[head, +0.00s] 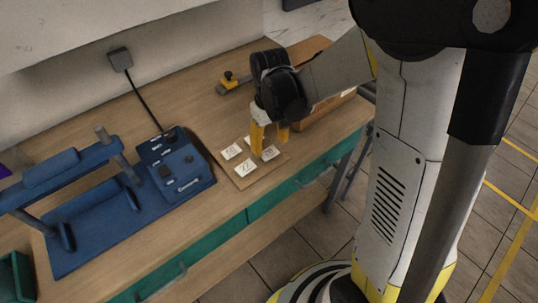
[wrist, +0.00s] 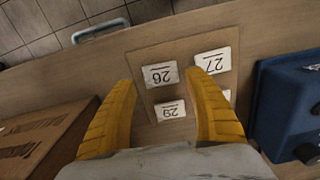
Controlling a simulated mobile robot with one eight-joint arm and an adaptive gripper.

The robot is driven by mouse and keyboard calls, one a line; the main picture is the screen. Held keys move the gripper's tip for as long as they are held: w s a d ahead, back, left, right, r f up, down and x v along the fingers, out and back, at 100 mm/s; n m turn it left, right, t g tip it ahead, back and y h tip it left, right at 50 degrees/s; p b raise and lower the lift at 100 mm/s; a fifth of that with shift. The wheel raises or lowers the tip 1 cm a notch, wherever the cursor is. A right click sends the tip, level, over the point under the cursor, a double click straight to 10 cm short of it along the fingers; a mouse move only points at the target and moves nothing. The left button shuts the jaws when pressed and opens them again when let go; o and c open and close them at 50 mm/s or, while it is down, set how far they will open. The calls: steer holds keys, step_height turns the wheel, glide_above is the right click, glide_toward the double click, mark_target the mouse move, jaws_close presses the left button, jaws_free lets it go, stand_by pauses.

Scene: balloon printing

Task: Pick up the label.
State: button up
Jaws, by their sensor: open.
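Several white number labels lie on a brown card (head: 262,171) on the table; the card also shows in the wrist view (wrist: 187,46). The label reading 26 (wrist: 160,74) lies between my fingertips as seen from the wrist. The label reading 29 (wrist: 170,110) lies nearer the palm, also between the fingers. The label reading 27 (wrist: 213,61) is beside the right fingertip; it shows in the head view (head: 244,168). Another label is mostly hidden behind the right finger. My gripper (head: 269,148) has yellow fingers, points down over the card and is open and empty.
A blue printing machine (head: 185,180) stands left of the card; its edge shows at right in the wrist view. A cardboard box (wrist: 40,140) stands on the other side. A small yellow and black tool (head: 230,82) lies behind. The table's front edge is close.

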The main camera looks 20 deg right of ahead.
mark_target(269, 153)
steer(key=shift+w+f+b, duration=0.1)
steer(key=shift+f+b, duration=0.35)
steer(key=shift+f, duration=1.1)
steer(key=shift+f, duration=0.25)
steer(key=c, duration=0.5)
